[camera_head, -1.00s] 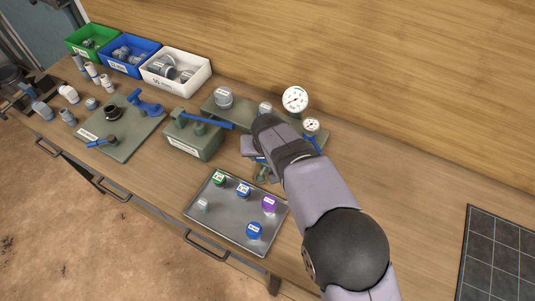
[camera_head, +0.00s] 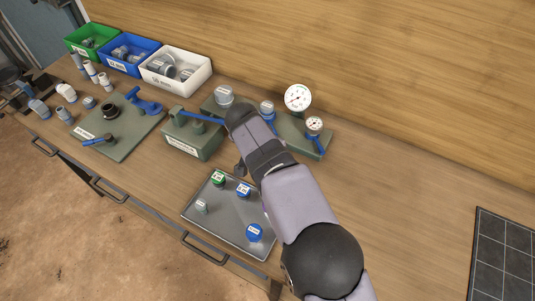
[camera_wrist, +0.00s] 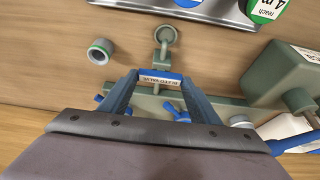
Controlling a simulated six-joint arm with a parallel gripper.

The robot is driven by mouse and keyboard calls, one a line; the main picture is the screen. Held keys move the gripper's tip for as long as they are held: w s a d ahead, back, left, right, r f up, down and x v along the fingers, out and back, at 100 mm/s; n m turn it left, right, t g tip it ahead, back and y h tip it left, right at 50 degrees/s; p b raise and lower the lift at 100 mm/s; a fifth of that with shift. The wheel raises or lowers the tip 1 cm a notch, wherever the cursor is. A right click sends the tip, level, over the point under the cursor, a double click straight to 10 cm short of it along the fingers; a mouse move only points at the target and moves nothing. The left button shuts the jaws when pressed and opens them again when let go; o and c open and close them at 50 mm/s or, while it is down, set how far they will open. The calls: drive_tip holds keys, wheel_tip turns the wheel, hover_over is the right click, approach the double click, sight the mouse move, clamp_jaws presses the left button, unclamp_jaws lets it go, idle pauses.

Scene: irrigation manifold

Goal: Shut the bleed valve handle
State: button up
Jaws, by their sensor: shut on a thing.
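In the wrist view, the bleed valve handle (camera_wrist: 161,76) is a short blue bar with a white label that reads upside down. It lies crosswise between the two fingers of my gripper (camera_wrist: 159,82), which is shut on it. A grey-green spout (camera_wrist: 165,38) of the bleed valve points up the picture just beyond the handle. A flat green base (camera_wrist: 148,103) lies behind the fingers. In the head view, my arm hides the handle and most of the gripper.
A metal tray (camera_head: 216,230) with several caps lies in front. A green block (camera_head: 193,141) with a blue lever (camera_head: 202,118) stands left of my arm. A large gauge (camera_head: 298,98) and a small gauge (camera_head: 314,124) stand behind.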

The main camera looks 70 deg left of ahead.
idle(0.4)
drive_tip(key=o, duration=1)
drive_tip(key=shift+o, duration=0.2)
drive_tip(key=shift+s+r, duration=0.1)
drive_tip(key=shift+r, duration=0.05)
drive_tip(key=b+v, duration=0.2)
drive_tip(key=v, duration=0.5)
